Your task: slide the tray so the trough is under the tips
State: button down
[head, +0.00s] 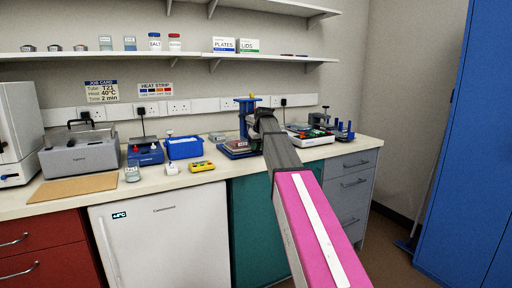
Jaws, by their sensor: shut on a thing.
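A blue stand (241,108) with a yellow knob on top rises from the worktop near the middle of the head view. At its foot is a blue base (230,154), with a small grey and reddish tray (239,146) low on it. My gripper (257,138) is at the right side of the tray, shut on it; the fingers are small and mostly hidden behind my dark wrist. The trough and the tips are too small to make out, so I cannot tell how they line up.
A yellow device (202,166), a blue box (184,148) and a jar (132,172) stand to the left. A white device (309,135) and a blue rack (345,132) stand to the right. A shelf (130,55) runs above.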

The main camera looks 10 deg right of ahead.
jog(key=w+d, duration=0.1)
jog(key=d, duration=0.3)
jog(key=w+d, duration=0.1)
jog(key=d, duration=0.3)
jog(key=w+d, duration=0.2)
jog(key=d, duration=0.2)
jog(key=c, duration=1)
grip_release()
jog(key=shift+d, duration=0.1)
jog(key=shift+o, duration=0.2)
jog(key=shift+r, duration=0.1)
jog(key=v, duration=1)
jog(key=shift+s+r, duration=0.2)
jog(key=shift+r, duration=0.05)
